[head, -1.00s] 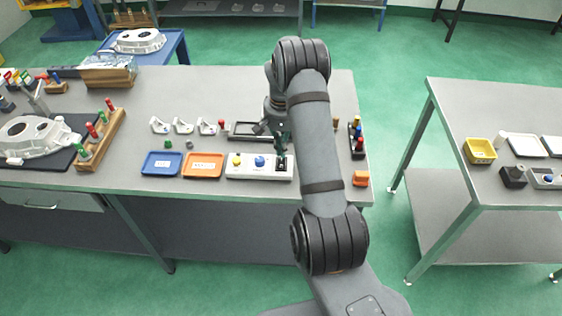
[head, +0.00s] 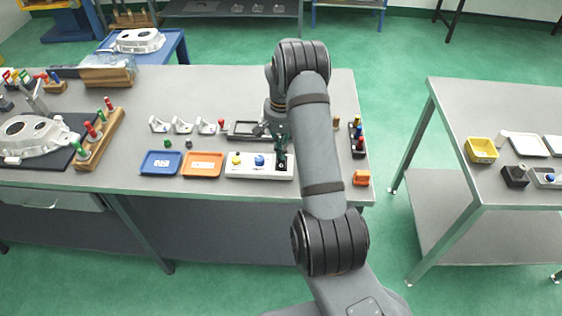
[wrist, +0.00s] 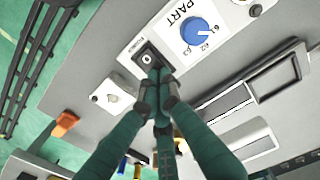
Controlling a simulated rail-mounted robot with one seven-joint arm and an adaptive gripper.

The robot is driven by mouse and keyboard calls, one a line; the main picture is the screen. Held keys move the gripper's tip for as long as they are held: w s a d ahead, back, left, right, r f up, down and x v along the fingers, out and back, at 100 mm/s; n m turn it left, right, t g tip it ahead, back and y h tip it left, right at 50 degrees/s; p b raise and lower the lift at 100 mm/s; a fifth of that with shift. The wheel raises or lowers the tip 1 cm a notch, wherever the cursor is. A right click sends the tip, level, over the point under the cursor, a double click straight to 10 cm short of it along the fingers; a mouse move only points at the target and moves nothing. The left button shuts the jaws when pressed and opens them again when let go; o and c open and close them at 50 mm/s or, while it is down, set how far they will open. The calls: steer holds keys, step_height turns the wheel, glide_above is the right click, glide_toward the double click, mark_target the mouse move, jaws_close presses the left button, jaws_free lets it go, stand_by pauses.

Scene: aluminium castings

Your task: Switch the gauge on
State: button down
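A long pale control panel (head: 245,173) lies at the front of the bench, with a yellow knob (head: 237,160) and a blue knob (head: 259,161). In the wrist view the blue dial (wrist: 195,31) sits beside the word PART and number marks. Next to it is a black switch (wrist: 147,58) with a round pale mark, partly hidden by my fingertips. My gripper (wrist: 159,77) is shut and empty, its fingertips at the near end of the switch. I cannot tell whether they touch it. In the head view my gripper (head: 281,150) is above the panel's right end.
A blue tray (head: 161,174) and an orange tray (head: 202,175) lie left of the panel. White brackets (head: 182,126) stand behind them. A dark-framed fixture (head: 243,137) is behind the panel. An orange block (head: 361,178) lies near the bench's right edge.

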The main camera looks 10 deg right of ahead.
steer(key=shift+s+f+b, duration=0.1)
steer(key=shift+f+b, duration=0.35)
steer(key=shift+f, duration=0.1)
steer(key=shift+r, duration=0.15)
steer(key=shift+r+p, duration=2.5)
steer(key=shift+r, duration=0.95)
steer(key=shift+f, duration=0.2)
